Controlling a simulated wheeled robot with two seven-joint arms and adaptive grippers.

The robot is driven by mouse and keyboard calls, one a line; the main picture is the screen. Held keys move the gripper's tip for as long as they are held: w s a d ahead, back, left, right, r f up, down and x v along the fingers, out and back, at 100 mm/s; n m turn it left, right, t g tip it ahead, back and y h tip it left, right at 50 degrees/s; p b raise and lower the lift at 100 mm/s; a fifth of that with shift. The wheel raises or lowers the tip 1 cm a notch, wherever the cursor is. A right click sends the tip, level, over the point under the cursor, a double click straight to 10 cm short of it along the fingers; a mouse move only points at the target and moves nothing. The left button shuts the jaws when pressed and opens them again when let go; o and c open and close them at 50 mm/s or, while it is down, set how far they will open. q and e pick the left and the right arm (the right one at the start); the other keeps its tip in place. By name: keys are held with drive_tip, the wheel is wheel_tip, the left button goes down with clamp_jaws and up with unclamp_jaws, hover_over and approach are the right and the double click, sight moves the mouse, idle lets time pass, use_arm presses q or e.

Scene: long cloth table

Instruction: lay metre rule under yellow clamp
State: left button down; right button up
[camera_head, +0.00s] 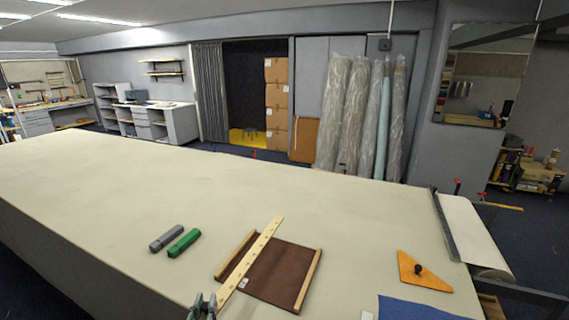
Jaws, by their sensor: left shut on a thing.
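The metre rule (252,258) is a pale strip with dark marks. It slants across a dark brown board (283,268) that has a wooden strip along each side. My left gripper (207,303) is at the bottom edge, shut on the near end of the rule. The rule's far end reaches past the board's back edge; I cannot tell whether it touches the board. No clear yellow clamp shows. A thin yellow bar (500,206) sticks out at the table's right end, near red-tipped uprights (457,187); I cannot tell whether it belongs to a clamp. My right gripper is out of view.
On the cloth table (110,190) lie a grey block (167,238) and a green block (184,242) left of the board. A white roll (472,236) hangs at the right end. The table's back is clear.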

use_arm(q)
wheel_tip(320, 180, down, 6)
drive_tip(key=shift+r+b, duration=0.15)
drive_tip(key=shift+b, duration=0.9)
drive_tip(key=shift+r, duration=0.55)
wheel_tip(320, 180, up, 6)
drive_tip(key=p, duration=0.3)
wheel_tip(320, 180, down, 7)
drive_tip(key=b, duration=0.3)
drive_tip(key=shift+w+a+f, duration=0.1)
